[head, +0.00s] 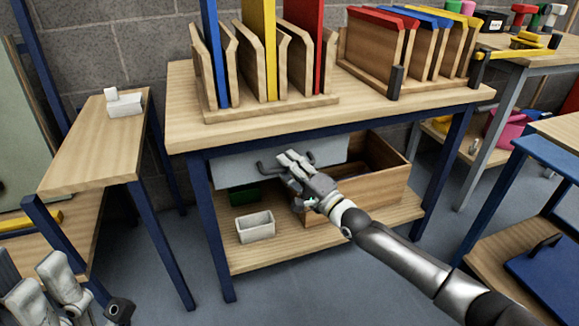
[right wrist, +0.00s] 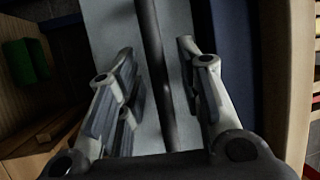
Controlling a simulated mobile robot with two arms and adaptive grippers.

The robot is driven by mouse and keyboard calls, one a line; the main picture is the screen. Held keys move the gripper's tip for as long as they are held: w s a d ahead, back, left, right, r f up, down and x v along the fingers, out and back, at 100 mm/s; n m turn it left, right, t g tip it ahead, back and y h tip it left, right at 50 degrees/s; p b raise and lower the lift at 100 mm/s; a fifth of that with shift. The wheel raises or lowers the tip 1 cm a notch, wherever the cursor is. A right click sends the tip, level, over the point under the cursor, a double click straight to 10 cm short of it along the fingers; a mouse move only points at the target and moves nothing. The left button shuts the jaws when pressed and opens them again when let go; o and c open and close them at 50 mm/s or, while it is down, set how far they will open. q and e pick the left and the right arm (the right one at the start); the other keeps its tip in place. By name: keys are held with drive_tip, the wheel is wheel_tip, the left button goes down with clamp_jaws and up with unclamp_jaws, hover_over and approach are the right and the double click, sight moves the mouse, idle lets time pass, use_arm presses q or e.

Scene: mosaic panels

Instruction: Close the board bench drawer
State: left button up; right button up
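The board bench (head: 420,104) has a light wooden top and blue legs. Its drawer (head: 232,170) has a grey front under the bench top, with a dark bar handle (head: 262,170). I cannot tell how far the drawer stands out. My right gripper (head: 290,160) is at the handle and hides part of it. In the right wrist view, the open fingers of this gripper (right wrist: 155,85) stand on either side of the dark handle bar (right wrist: 152,50), with the grey drawer front (right wrist: 110,30) behind. My left gripper (head: 42,285) is low at the left, open and empty.
A wooden crate (head: 372,190), a white bin (head: 255,227) and a green bin (head: 245,194) sit below the drawer. Coloured boards in wooden racks stand on the bench top. A narrow side table (head: 95,150) is at the left, a blue-framed table at the right.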

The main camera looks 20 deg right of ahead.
drive_tip(key=v, duration=1.2)
idle(0.4)
